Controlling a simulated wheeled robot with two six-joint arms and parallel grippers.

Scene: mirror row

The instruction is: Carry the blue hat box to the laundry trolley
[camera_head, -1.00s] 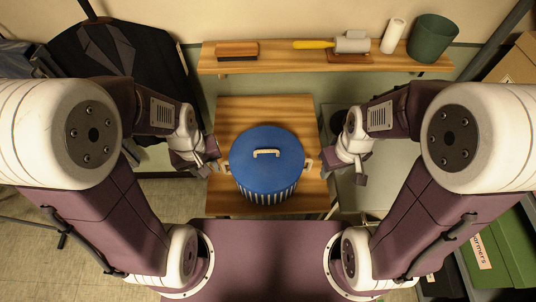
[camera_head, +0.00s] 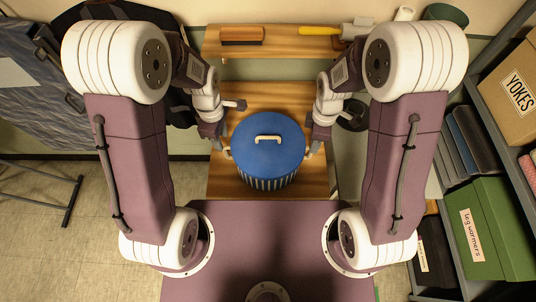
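The blue hat box (camera_head: 262,156) is round, with a blue lid, a pale lid handle and a striped lower side. It stands on a wooden surface in front of me, between my two grippers. A pale side handle shows on its left and another on its right. My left gripper (camera_head: 219,138) points down right beside the left handle. My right gripper (camera_head: 314,142) is likewise beside the right handle. The fingers are small and partly hidden, so I cannot tell whether they touch or enclose the handles. I cannot make out the laundry trolley for certain.
A wooden shelf (camera_head: 280,42) with a brush (camera_head: 242,35) lies behind the box. On the right, a shelf unit holds a YOKES carton (camera_head: 518,92) and a green leg warmers box (camera_head: 488,235). Dark garments hang at the back left.

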